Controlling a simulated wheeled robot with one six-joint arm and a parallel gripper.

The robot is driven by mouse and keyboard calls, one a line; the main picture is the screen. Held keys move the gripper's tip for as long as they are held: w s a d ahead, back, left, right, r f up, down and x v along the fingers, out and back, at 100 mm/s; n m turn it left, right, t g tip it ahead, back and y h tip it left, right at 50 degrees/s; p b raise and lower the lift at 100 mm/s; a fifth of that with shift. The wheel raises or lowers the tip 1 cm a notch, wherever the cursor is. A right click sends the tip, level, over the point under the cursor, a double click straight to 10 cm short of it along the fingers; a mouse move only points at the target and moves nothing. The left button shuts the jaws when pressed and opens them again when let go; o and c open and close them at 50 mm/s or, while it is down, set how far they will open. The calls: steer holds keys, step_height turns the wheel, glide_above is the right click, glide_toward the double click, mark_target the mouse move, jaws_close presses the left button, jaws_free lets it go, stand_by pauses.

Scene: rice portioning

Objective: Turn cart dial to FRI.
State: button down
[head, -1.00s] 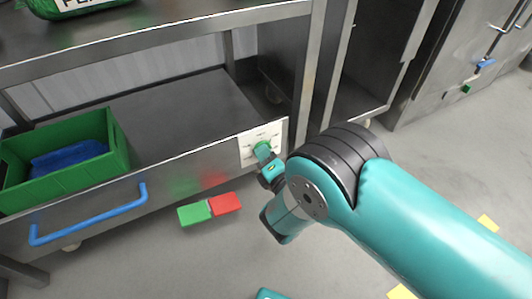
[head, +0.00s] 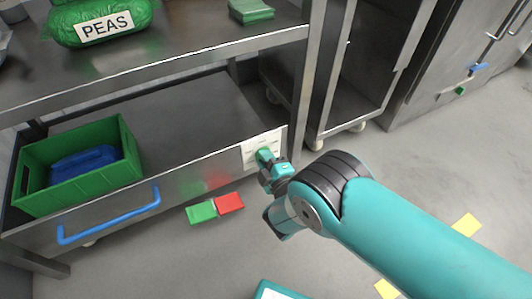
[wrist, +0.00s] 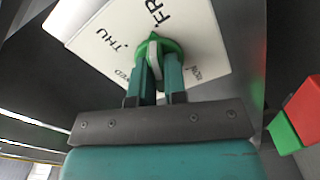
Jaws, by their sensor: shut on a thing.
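The cart dial (wrist: 140,47) is a green knob on a white plate (wrist: 85,18) printed with day names; FRI, THU, WED and MON can be read. In the wrist view the knob's pointed tip faces the FRI print. My gripper (wrist: 159,75) is shut on the knob's grip, one finger on each side. In the head view my gripper (head: 268,164) meets the dial plate (head: 251,155) on the cart's front panel and covers part of it.
A green crate (head: 130,160) with a blue item stands on the cart's lower shelf, above a blue handle (head: 110,222). A PEAS bag (head: 65,32) sits on the top shelf. Floor to the right is mostly clear.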

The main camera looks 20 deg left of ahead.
steer(key=shift+r+m+p, duration=0.1)
steer(key=shift+m+p, duration=0.45)
steer(key=shift+m, duration=0.15)
steer(key=c, duration=1.2)
jaws_free()
steer(key=shift+o, duration=0.2)
steer(key=p+v, duration=1.7)
steer(key=shift+d, duration=0.2)
steer(key=shift+s, duration=0.1)
